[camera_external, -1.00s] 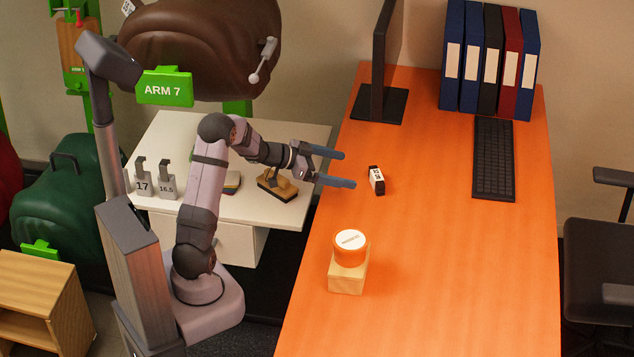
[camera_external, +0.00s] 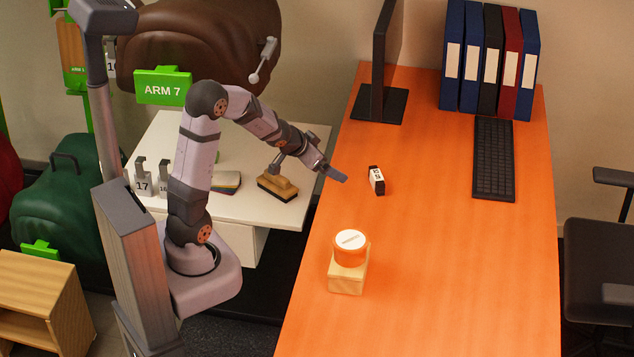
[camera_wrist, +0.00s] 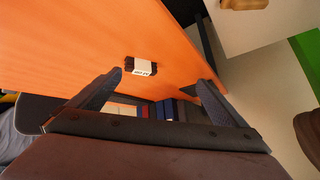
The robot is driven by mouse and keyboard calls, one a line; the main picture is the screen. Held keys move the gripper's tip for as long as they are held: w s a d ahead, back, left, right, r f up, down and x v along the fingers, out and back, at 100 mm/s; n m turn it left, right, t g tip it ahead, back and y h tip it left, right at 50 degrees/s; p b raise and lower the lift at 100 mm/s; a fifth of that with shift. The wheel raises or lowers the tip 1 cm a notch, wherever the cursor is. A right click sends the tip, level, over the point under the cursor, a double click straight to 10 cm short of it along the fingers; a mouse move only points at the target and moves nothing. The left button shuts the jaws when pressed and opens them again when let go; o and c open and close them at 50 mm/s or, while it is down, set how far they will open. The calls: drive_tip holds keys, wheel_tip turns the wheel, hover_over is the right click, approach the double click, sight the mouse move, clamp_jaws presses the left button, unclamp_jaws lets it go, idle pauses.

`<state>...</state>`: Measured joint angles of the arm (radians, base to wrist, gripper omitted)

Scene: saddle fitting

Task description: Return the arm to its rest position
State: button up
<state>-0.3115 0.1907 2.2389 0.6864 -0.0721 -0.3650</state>
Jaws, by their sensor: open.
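My gripper (camera_external: 334,171) is in the air near the left edge of the orange desk (camera_external: 450,260), to the left of a small black block with a white label (camera_external: 376,180). In the wrist view its two fingers (camera_wrist: 150,85) are spread wide with nothing between them in their grasp. The labelled block (camera_wrist: 140,67) lies on the desk beyond the fingers. My arm is bent, with its elbow raised above the white table (camera_external: 240,150).
An orange tin (camera_external: 350,247) stands on a wooden block (camera_external: 346,281) on the desk. A monitor (camera_external: 380,70), binders (camera_external: 490,60) and a keyboard (camera_external: 493,160) are at the back. A wooden-handled brush (camera_external: 278,188) and numbered gauges (camera_external: 143,177) sit on the white table. The desk's front right is clear.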

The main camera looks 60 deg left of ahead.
drive_tip(key=s+d+r+g+h+p, duration=0.1)
drive_tip(key=s+d+g+p, duration=0.2)
drive_tip(key=s+d, duration=0.4)
drive_tip(key=s+d+r+g+h+p, duration=0.1)
drive_tip(key=s+d+g+p, duration=0.3)
drive_tip(key=s, duration=1.4)
drive_tip(key=d+r+g, duration=0.1)
drive_tip(key=d, duration=0.2)
drive_tip(key=shift+r+g, duration=0.25)
drive_tip(key=shift+g, duration=0.05)
